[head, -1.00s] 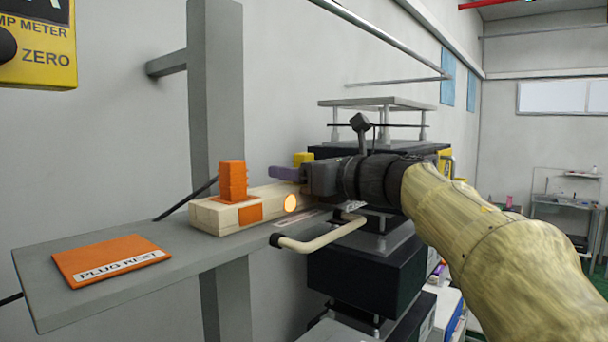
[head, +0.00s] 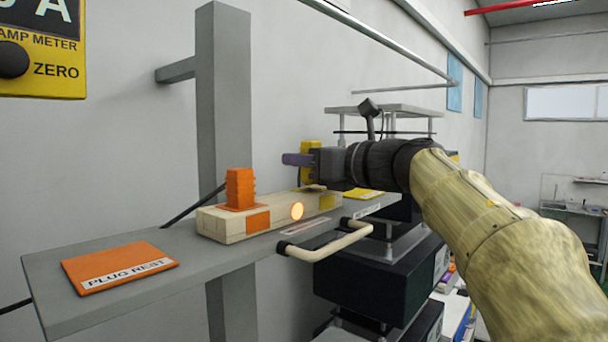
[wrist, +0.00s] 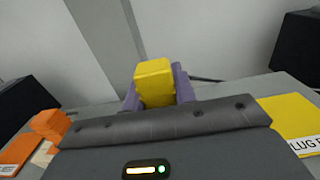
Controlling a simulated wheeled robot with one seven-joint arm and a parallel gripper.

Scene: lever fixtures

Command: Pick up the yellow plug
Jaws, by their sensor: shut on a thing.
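The yellow plug (wrist: 154,84) is a blocky piece held between the purple fingers of my gripper (wrist: 158,88) in the wrist view. In the head view the yellow plug (head: 311,149) shows beside the purple fingertip of my gripper (head: 300,160), above the cream power strip (head: 236,225). It appears clear of the strip, though its lower end is partly hidden by my gripper. My gripper is shut on it.
An orange plug rest pad (head: 119,268) lies at the shelf's left; a yellow pad (head: 363,194) lies at right. A cream handle (head: 330,246) juts from the front. A grey post (head: 222,95) stands behind.

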